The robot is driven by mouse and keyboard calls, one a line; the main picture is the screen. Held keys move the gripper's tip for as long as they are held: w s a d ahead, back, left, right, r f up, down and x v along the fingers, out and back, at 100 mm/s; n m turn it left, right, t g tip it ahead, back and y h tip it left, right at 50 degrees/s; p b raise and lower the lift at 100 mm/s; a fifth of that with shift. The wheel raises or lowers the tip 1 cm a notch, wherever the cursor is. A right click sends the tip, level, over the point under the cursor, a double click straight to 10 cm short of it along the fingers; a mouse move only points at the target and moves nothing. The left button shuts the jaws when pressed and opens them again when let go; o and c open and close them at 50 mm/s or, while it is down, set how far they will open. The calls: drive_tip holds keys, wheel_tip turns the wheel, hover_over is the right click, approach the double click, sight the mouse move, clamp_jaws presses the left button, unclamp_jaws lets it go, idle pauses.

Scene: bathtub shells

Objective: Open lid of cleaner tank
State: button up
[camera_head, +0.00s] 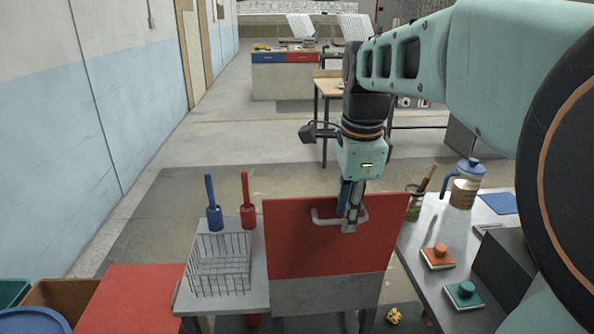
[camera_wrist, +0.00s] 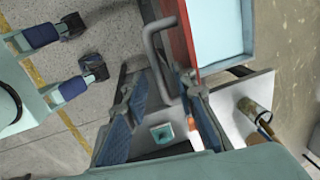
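The red lid panel (camera_head: 305,248) faces me in the head view, above a grey front (camera_head: 322,296). It looks roughly upright. A bent grey handle (camera_head: 325,219) stands out from it. My gripper (camera_head: 349,224) is at the handle's right part. In the wrist view the handle (camera_wrist: 150,45) runs between the two spread fingers of my gripper (camera_wrist: 157,88), with space visible beside the bar. The lid's red edge (camera_wrist: 187,38) borders a pale blue recessed surface (camera_wrist: 218,32) with a blue rim. I cannot tell whether that is the tank's inside.
A wire basket (camera_head: 222,262) and blue (camera_head: 214,215) and red (camera_head: 248,213) brushes are at left. The right table has a jug (camera_head: 465,188), an orange-knobbed block (camera_head: 437,256) and a teal-knobbed block (camera_head: 463,294). A yellow object (camera_head: 394,315) lies low. Open floor extends behind.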

wheel_tip(320, 180, up, 10)
idle(0.5)
drive_tip(key=shift+w, duration=0.1)
